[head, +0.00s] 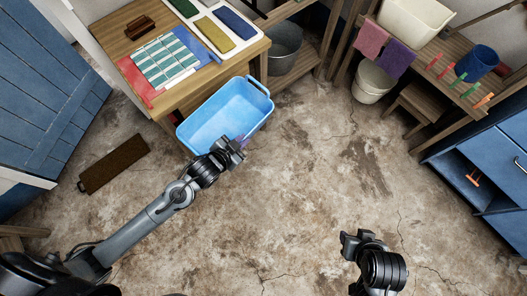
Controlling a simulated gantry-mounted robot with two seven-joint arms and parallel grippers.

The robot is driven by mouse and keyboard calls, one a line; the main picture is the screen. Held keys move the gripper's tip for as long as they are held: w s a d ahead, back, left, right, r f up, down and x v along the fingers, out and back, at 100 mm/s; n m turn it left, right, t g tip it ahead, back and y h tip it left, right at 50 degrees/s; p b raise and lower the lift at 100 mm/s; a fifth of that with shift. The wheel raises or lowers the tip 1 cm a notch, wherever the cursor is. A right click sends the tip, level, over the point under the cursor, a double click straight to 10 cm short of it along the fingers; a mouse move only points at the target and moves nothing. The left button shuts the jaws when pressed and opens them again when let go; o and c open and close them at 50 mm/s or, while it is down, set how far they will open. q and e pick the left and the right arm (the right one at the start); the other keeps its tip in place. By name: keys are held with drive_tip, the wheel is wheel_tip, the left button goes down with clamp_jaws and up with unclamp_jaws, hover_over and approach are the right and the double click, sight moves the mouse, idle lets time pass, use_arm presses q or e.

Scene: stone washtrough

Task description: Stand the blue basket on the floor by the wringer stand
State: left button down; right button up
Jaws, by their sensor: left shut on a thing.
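The blue basket (218,112), a light-blue open tub with a loop handle at its upper right, is in the middle left of the head view. It is empty and beside the front corner of the wooden table. I cannot tell whether it touches the floor. My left gripper (238,146) is shut on its near rim at the lower right. My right gripper (352,240) is away from it, over bare floor at the lower right; its jaw opening is unclear. I cannot make out for certain which piece is the wringer stand.
The table (242,66) holds folded cloths and a brown brush. A grey metal tub (284,48) stands behind it. A dark mat (114,163) lies on the floor at left. A cream bucket (372,80) and wooden stool (416,104) are at upper right. The middle floor is clear.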

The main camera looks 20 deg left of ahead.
use_arm(q)
drive_tip(key=s+d+f+h+b, duration=0.1)
drive_tip(key=s+d+f+b, duration=0.2)
drive_tip(key=f+b, duration=1.3)
drive_tip(key=s+d+f+m+g+h+b, duration=0.1)
drive_tip(key=s+d+f+b, duration=0.25)
drive_tip(key=f+b, duration=1.25)
drive_tip(key=s+d+f+b, duration=0.2)
drive_tip(key=d+f+b, duration=0.35)
drive_tip(key=f, duration=1.95)
drive_tip(key=w+a+f+b, duration=0.2)
drive_tip(key=w+f+b, duration=0.9)
drive_tip(key=b, duration=0.1)
